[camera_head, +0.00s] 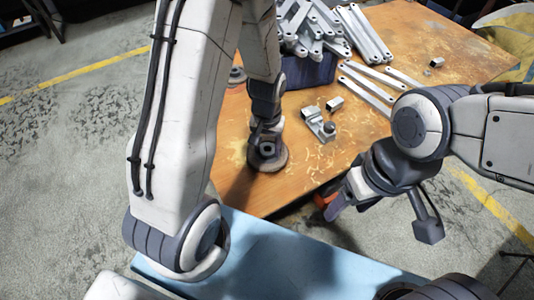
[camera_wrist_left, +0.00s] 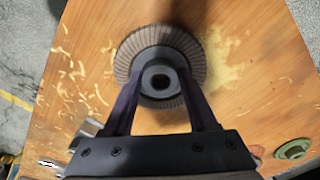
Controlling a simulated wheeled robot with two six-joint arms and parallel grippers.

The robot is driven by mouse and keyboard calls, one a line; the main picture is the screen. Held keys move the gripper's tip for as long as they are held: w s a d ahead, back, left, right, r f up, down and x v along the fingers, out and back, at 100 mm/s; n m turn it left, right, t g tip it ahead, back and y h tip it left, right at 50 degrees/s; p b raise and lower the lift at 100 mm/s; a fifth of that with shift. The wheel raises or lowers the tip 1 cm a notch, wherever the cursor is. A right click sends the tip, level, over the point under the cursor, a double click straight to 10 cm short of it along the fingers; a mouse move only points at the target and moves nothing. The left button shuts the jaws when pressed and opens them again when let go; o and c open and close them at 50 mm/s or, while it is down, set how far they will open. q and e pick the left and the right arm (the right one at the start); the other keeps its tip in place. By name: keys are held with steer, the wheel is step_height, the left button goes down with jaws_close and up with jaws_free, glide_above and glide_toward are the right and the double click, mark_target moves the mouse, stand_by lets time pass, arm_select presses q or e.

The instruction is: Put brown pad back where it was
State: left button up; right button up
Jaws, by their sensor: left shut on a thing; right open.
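The brown pad (camera_head: 268,164) is a round, ridged disc with a dark raised hub, above or on the wooden table in the head view. It also shows in the left wrist view (camera_wrist_left: 197,52). My left gripper (camera_head: 267,143) comes down over it from above. In the left wrist view my left gripper (camera_wrist_left: 160,84) is shut on the hub, one finger on each side. I cannot tell whether the pad touches the table. My right gripper (camera_head: 340,204) is open and empty, beyond the table's near right edge; its fingertips are small and dark.
The wooden table (camera_head: 330,160) holds a dark blue bin (camera_head: 312,72) of metal brackets, several long bars (camera_head: 366,88) and a small metal fitting (camera_head: 318,124). A green disc (camera_wrist_left: 293,149) lies on the table in the left wrist view. A light blue surface (camera_head: 280,262) is nearest me.

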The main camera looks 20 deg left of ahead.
arm_select(q)
steer(key=shift+f+b, duration=0.3)
steer(key=shift+f, duration=0.95)
steer(key=shift+f, duration=0.2)
steer(key=o, duration=1.3)
steer(key=shift+r, duration=0.1)
